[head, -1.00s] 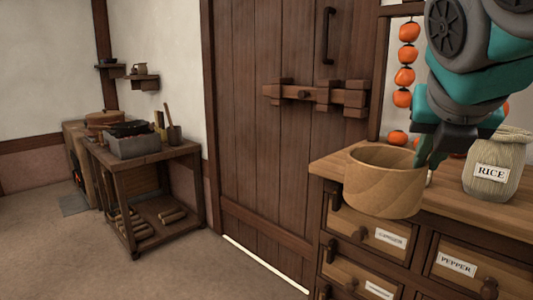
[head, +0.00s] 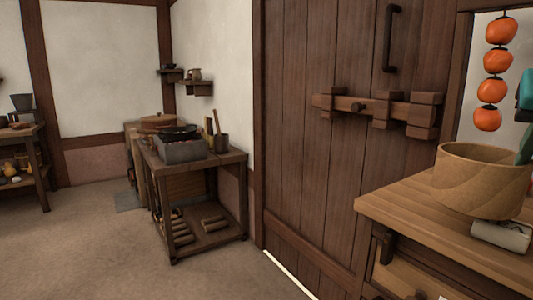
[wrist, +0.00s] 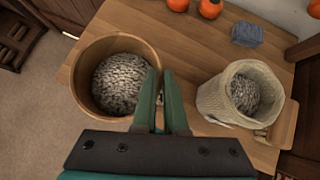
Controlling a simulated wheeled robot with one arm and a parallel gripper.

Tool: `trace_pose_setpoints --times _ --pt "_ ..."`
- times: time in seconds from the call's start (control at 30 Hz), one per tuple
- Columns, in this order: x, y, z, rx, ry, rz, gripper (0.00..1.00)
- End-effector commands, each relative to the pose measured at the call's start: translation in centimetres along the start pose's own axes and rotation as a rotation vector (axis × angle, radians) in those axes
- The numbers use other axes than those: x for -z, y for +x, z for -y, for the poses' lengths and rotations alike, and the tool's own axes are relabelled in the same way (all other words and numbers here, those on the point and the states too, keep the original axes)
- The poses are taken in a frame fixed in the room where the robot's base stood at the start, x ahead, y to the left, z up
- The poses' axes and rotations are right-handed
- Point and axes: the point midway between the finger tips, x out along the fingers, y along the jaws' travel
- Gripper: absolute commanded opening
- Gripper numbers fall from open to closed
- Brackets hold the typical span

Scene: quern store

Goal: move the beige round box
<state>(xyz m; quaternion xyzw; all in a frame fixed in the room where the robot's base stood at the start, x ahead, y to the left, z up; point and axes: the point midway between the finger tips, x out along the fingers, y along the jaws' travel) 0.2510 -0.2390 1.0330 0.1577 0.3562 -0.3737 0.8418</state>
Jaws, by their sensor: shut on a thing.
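The beige round box (head: 470,178) is a wooden, open-topped tub at the right of the head view, over the front of the wooden counter. In the wrist view the same box (wrist: 82,62) is at the left and holds a heap of grey grain-like stuff. My gripper (wrist: 165,80) is shut on the box's right wall, its green fingers at the rim. I cannot tell whether the box touches the counter.
The counter (head: 405,205) has a pale woven sack (wrist: 215,97) and a blue-grey block (wrist: 247,34) on it. A small whitish object (head: 503,236) lies below the box. Orange fruits (head: 496,61) hang behind. A barred door (head: 330,160), a work table (head: 200,160) and open floor are left.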

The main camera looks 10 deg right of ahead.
Motion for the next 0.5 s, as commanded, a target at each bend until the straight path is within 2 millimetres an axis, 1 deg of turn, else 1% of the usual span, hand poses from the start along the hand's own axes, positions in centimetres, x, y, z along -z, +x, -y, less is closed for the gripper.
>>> trace_pose_setpoints --times 0.03,0.1,0.3,0.5 --pt "-0.7 1.0 -0.6 0.004 0.001 -0.003 0.0" --pt "-1.7 2.2 -1.6 0.002 -0.001 -0.002 0.0" --pt "-4.2 5.3 -3.9 0.003 -0.001 -0.004 0.0" --pt "-6.2 7.4 -5.7 0.0 0.0 0.003 0.0"
